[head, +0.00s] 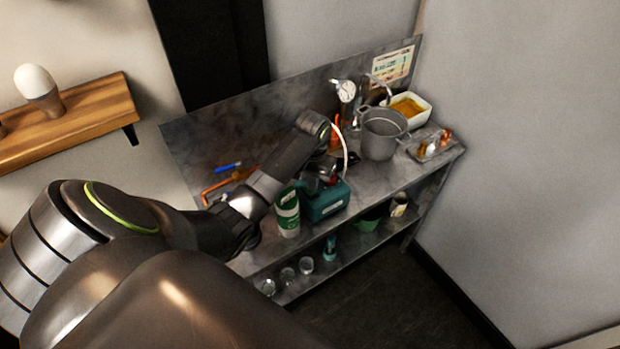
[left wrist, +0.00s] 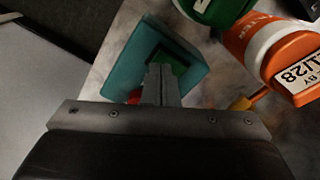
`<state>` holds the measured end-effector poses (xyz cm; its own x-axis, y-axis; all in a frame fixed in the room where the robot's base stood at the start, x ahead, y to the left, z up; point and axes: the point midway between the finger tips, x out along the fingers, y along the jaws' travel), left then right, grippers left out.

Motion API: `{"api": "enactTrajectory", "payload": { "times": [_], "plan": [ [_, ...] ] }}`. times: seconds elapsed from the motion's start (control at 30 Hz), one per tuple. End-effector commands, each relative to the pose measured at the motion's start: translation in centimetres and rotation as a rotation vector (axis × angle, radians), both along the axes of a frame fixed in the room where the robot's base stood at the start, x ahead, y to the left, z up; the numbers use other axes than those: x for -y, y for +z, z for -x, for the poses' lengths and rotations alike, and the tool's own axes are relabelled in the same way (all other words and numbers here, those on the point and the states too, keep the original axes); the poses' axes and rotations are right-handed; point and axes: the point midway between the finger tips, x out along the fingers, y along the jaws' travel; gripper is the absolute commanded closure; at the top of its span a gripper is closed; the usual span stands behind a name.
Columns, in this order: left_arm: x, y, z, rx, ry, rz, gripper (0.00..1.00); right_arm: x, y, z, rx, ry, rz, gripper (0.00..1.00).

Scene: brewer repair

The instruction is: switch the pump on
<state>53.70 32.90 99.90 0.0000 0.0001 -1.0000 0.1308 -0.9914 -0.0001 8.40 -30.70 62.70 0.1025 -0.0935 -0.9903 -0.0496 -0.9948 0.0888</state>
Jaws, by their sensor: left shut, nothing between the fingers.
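The pump looks to be the teal box (head: 326,204) on the metal bench, beside a green and white bottle. In the left wrist view the teal box (left wrist: 125,70) lies under my fingers, with a green patch (left wrist: 183,72) and a red patch (left wrist: 133,97) next to the fingertips. My left gripper (head: 327,178) is over the box in the head view. In the left wrist view its fingers (left wrist: 160,82) are together and empty, at or just above the green patch; I cannot tell whether they touch. The fingers partly hide the box top. My right gripper is not in view.
The green and white bottle (head: 288,214) stands close to the box. An orange and white bottle (left wrist: 275,48) is near it in the left wrist view. A grey pot (head: 382,134), a gauge (head: 345,90) and a white tray (head: 412,108) stand farther right. Glasses (head: 305,265) sit below.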

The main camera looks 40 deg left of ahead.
Motion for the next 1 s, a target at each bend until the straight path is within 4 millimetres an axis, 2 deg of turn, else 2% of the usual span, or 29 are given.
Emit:
{"api": "enactTrajectory", "payload": {
  "times": [1.0],
  "plan": [
    [0.0, -1.6, 0.0, 0.000, 0.000, 0.000, 1.00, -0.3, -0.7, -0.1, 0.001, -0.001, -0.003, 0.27]
  ]
}}
